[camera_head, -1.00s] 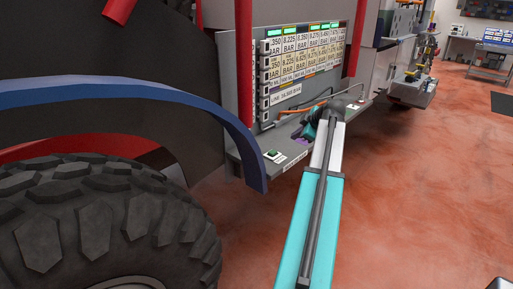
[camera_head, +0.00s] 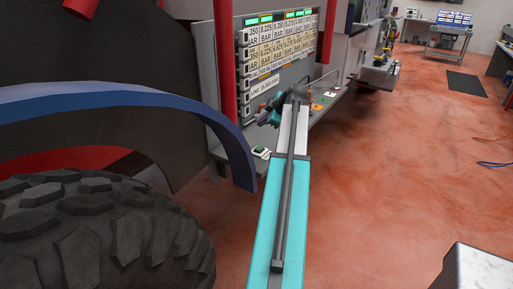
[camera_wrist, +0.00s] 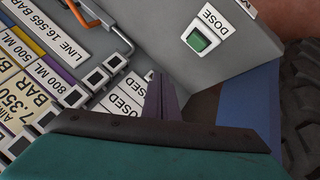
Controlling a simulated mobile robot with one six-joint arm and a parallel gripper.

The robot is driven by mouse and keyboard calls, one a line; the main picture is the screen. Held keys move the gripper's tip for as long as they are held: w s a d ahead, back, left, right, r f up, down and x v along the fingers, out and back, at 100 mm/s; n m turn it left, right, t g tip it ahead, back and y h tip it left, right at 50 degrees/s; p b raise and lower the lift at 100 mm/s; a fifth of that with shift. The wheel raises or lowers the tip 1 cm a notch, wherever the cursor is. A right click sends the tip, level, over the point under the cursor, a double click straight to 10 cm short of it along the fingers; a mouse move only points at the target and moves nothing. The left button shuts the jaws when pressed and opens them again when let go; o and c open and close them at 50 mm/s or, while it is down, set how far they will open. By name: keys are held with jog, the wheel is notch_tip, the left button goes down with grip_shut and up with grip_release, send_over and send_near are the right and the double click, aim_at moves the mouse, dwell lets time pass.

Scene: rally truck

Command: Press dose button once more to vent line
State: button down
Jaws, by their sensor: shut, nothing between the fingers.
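The green dose button (camera_wrist: 198,39) sits in a white plate marked DOSE on a grey ledge in the wrist view. It also shows in the head view (camera_head: 260,150) at the ledge's near end, beside the blue fender. My gripper (camera_wrist: 161,88) is shut and empty, its thin dark fingers pointing up the wrist picture, below and left of the button and apart from it. In the head view my gripper (camera_head: 267,116) is over the ledge, beyond the button and in front of the panel; its fingertips are hard to make out there.
The label panel (camera_head: 278,48) with green displays stands behind the ledge. The blue fender (camera_head: 120,95) and big tyre (camera_head: 100,230) stand close by. Red floor is open at right.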

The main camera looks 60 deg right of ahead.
jog(key=shift+w+a, duration=0.15)
jog(key=shift+w, duration=0.05)
jog(key=b, duration=0.2)
send_over(261, 149)
jog(key=shift+f, duration=2.7)
jog(key=shift+f+b, duration=0.95)
jog(key=shift+f, duration=0.75)
jog(key=shift+f+b, duration=0.85)
jog(key=shift+b, duration=0.15)
jog(key=shift+r, duration=0.85)
jog(key=shift+r, duration=0.1)
